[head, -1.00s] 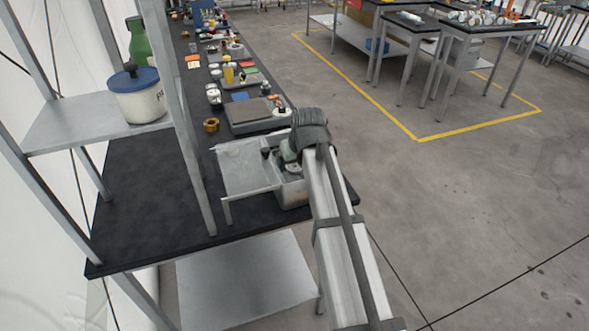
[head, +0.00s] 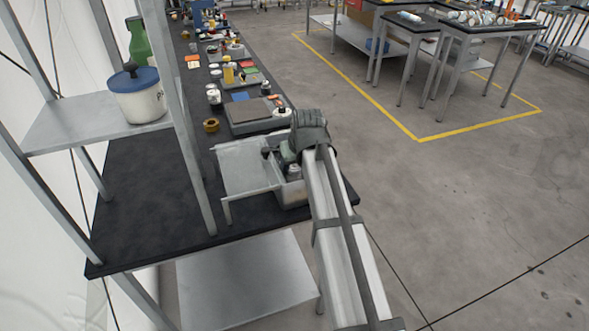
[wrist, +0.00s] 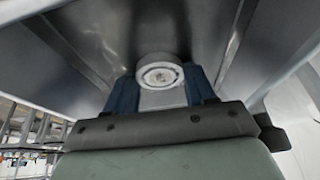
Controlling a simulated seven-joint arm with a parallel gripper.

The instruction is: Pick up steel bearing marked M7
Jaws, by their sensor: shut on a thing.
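A pale steel ring-shaped bearing (wrist: 160,76) sits between the two blue fingers of my gripper (wrist: 162,88) in the wrist view. The fingers are shut on it, one on each side. No M7 marking can be read. In the head view, my gripper (head: 270,154) is small and partly hidden by my wrist. It is at the right edge of a low metal shelf (head: 240,160), above a grey bin (head: 290,200). The bearing cannot be made out in the head view.
Metal surfaces surround the gripper closely in the wrist view. A grey flat-topped case (head: 248,112) and a brass nut (head: 211,125) lie beyond the low shelf. A rack post (head: 190,140) stands to the left. The black tabletop (head: 140,200) is clear at the front left.

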